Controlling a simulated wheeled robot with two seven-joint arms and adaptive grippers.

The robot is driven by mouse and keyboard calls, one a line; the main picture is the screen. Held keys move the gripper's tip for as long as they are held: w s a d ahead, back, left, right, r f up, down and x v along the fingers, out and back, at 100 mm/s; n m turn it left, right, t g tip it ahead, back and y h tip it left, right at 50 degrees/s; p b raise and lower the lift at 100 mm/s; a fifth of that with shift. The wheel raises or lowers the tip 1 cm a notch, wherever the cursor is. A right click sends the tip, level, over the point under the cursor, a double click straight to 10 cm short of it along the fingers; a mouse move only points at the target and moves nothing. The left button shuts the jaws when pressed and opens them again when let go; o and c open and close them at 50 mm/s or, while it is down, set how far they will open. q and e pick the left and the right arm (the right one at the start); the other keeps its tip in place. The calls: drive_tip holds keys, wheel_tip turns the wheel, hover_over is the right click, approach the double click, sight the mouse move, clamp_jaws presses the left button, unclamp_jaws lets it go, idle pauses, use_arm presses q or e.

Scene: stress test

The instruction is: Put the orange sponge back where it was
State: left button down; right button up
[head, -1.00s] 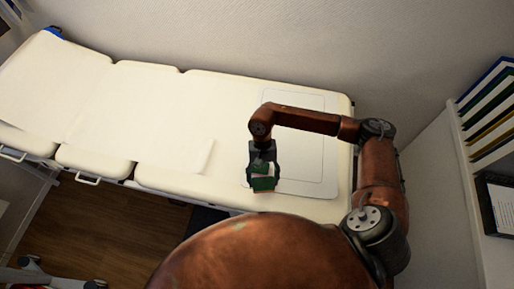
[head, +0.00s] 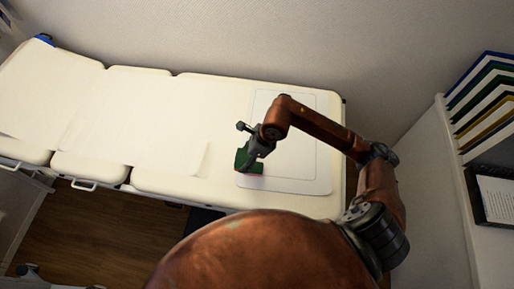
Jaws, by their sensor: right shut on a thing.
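My right gripper (head: 249,163) is over the lower left corner of a flat pale board (head: 300,185) on the padded couch. It is shut on a small dark green block (head: 241,158) with a thin reddish lower edge. The dark fingers hide part of the block. I cannot tell whether the block touches the board or hangs just above it. No plainly orange sponge shows. My left gripper is not in view.
The cream couch (head: 160,120) stands along the wall, with a paper sheet over its middle and left. A shelf unit (head: 447,135) with several coloured folders (head: 487,90) stands at the right.

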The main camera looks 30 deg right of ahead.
drive_tip(key=shift+w+d, duration=0.2)
drive_tip(key=w+d+f, duration=0.2)
drive_tip(key=d+f, duration=0.1)
drive_tip(key=w+d+f+b, duration=0.1)
drive_tip(key=w+d+f, duration=0.5)
drive_tip(key=shift+w+d+b, duration=0.25)
drive_tip(key=shift+d+b, duration=0.05)
drive_tip(key=shift+d, duration=0.05)
drive_tip(key=shift+w+d+f, duration=0.1)
drive_tip(key=shift+d+f, duration=0.05)
drive_tip(key=shift+w+d+f, duration=0.1)
drive_tip(key=shift+d+f, duration=0.1)
drive_tip(key=shift+f, duration=1.6)
drive_tip(key=shift+b, duration=0.3)
drive_tip(key=o, duration=0.6)
drive_tip(key=shift+f, duration=0.15)
drive_tip(key=o, duration=0.5)
